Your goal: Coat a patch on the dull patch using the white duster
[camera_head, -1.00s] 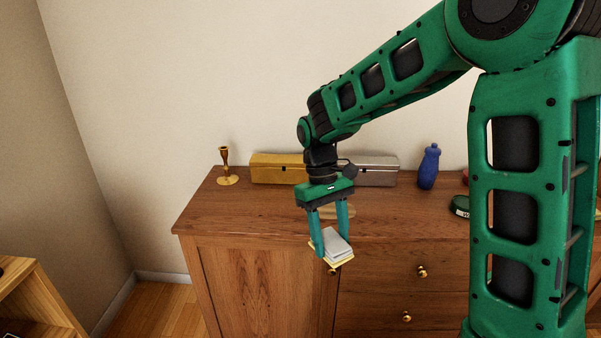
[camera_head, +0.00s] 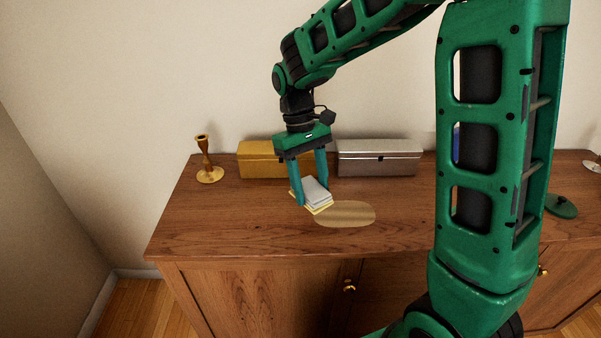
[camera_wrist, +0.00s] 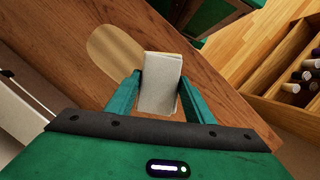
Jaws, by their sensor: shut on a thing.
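The white duster (camera_head: 316,191) is a pale block with a yellowish lower layer. My gripper (camera_head: 311,190) is shut on it, one finger on each side. The dull patch (camera_head: 346,214) is a pale tan oval on the brown cabinet top, just right of and nearer than the duster. In the wrist view the duster (camera_wrist: 161,82) sits between the fingers, and the dull patch (camera_wrist: 114,52) lies to its upper left. The duster is close to the cabinet top; I cannot tell whether it touches. The duster's underside is hidden.
A gold box (camera_head: 262,160) and a silver box (camera_head: 378,158) stand at the back, behind my gripper. A brass candlestick (camera_head: 208,162) is at the left. A green object (camera_head: 561,206) lies at the right. The wooden top (camera_head: 215,222) is clear at front left.

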